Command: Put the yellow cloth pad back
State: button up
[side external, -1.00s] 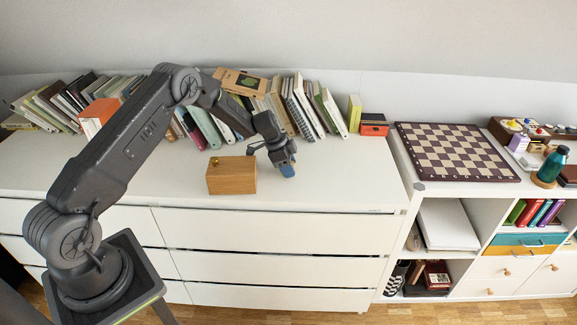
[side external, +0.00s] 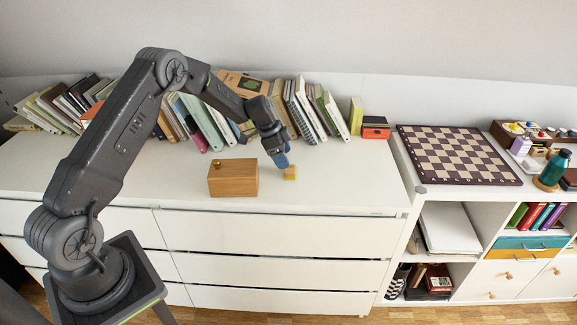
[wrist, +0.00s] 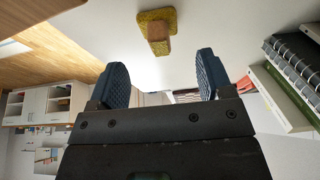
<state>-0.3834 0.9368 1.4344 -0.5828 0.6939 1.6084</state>
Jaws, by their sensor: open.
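The yellow cloth pad (side external: 290,173) lies on the white cabinet top, right of the wooden box (side external: 248,180). My gripper (side external: 282,160) is just above and slightly left of the pad in the side view. In the wrist view my gripper (wrist: 161,66) shows two blue fingers wide apart, with nothing between them. The pad is beyond the fingertips, apart from them.
A row of books (side external: 205,122) stands along the back of the cabinet top (side external: 340,182). An orange-and-black box (side external: 375,128) is at the back right. The cabinet drawers (side external: 270,232) look shut. A chessboard (side external: 455,154) lies on the shelf unit at right. The cabinet top's front right is clear.

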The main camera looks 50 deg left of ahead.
jog(key=s+d+r+n+y, duration=0.1)
jog(key=s+d+r, duration=0.35)
jog(key=r, duration=0.35)
jog(key=s+d+r+n, duration=0.1)
jog(key=s+d+r, duration=0.2)
jog(key=s+r, duration=0.35)
jog(key=s+d+r+n+y, duration=0.1)
jog(key=s+d+r+n, duration=0.2)
jog(key=r, duration=0.6)
jog(key=s+d+r+n+t, duration=0.1)
jog(key=s+d+n, duration=0.1)
jog(key=s, duration=0.9)
jog(key=s+d+r+n+t+y, duration=0.1)
jog(key=s+d, duration=0.3)
jog(key=s, duration=0.6)
jog(key=shift+s+n, duration=0.35)
jog(key=shift+n, duration=0.15)
